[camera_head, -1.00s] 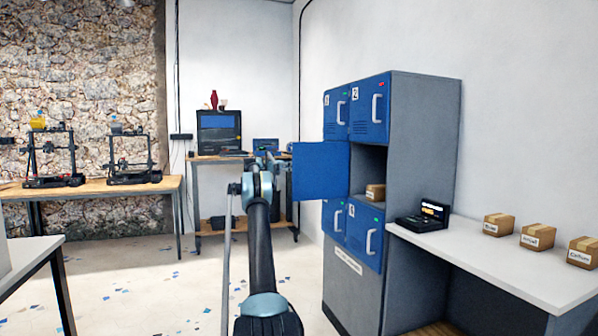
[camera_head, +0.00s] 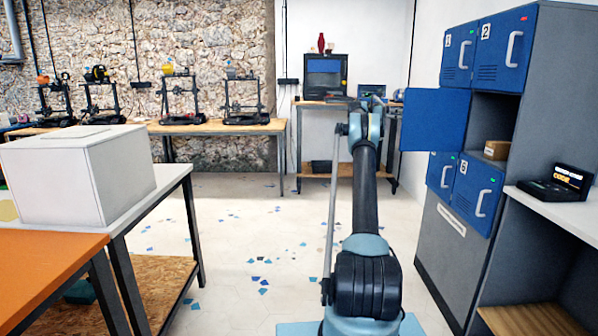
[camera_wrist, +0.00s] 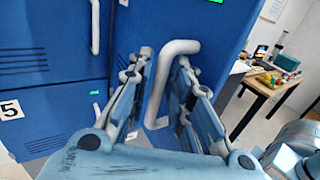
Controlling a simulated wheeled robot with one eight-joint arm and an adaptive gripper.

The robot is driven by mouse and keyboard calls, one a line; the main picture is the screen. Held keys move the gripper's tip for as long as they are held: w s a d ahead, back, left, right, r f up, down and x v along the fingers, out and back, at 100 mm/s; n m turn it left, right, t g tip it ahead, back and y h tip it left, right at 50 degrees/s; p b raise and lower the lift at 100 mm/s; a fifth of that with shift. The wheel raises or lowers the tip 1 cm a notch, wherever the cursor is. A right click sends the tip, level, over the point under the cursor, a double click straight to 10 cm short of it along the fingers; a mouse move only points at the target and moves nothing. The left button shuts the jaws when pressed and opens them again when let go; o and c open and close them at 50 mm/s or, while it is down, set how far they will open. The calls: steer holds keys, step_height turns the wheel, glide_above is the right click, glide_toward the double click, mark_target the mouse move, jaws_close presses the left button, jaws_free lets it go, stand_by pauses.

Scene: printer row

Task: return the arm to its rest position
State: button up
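My arm reaches forward from the bottom of the head view, and its end with my gripper (camera_head: 374,103) is just left of the blue locker door (camera_head: 436,120) that stands swung open. In the wrist view my gripper (camera_wrist: 164,57) has its two fingers apart, one on each side of a grey door handle (camera_wrist: 158,98). The handle runs between the fingers; nothing shows the fingers pressed on it. The open compartment (camera_head: 492,118) behind the door holds a small cardboard box (camera_head: 497,150).
The locker cabinet (camera_head: 548,100) and a counter with a black code device (camera_head: 557,184) stand at the right. A white box (camera_head: 75,178) sits on a table at the left. Printers line the back bench (camera_head: 212,127). Floor between is clear apart from scattered blue scraps.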

steer(key=a+t, duration=0.4)
steer(key=a, duration=0.3)
steer(key=s+a+f+m+t+y, duration=0.1)
steer(key=s+a+t+y, duration=0.1)
steer(key=s+a, duration=0.5)
steer(key=s+a+m+t+y, duration=0.1)
steer(key=s+a+t+y, duration=0.15)
steer(key=s, duration=0.85)
steer(key=s+a+f+m+t+y, duration=0.1)
steer(key=s+a+y, duration=0.1)
steer(key=s+a, duration=0.6)
steer(key=s+a+f+m+t+y, duration=0.1)
steer(key=s+a+f+m+y, duration=0.1)
steer(key=s+a+f, duration=0.4)
steer(key=s+a+f+m+t+y, duration=0.1)
steer(key=s+a+f, duration=0.5)
steer(key=s+f, duration=0.8)
steer(key=s+a+f+m+t+y, duration=0.1)
steer(key=s+a+f+m+y, duration=0.3)
steer(key=s+f, duration=0.6)
steer(key=s+a, duration=0.2)
steer(key=s, duration=0.3)
steer(key=shift+s+y, duration=0.25)
steer(key=shift+y, duration=0.1)
steer(key=shift+a+t, duration=0.15)
steer(key=shift+t, duration=0.1)
steer(key=shift+w+a+f, duration=0.15)
steer(key=shift+w+a, duration=0.3)
steer(key=shift+a, duration=0.1)
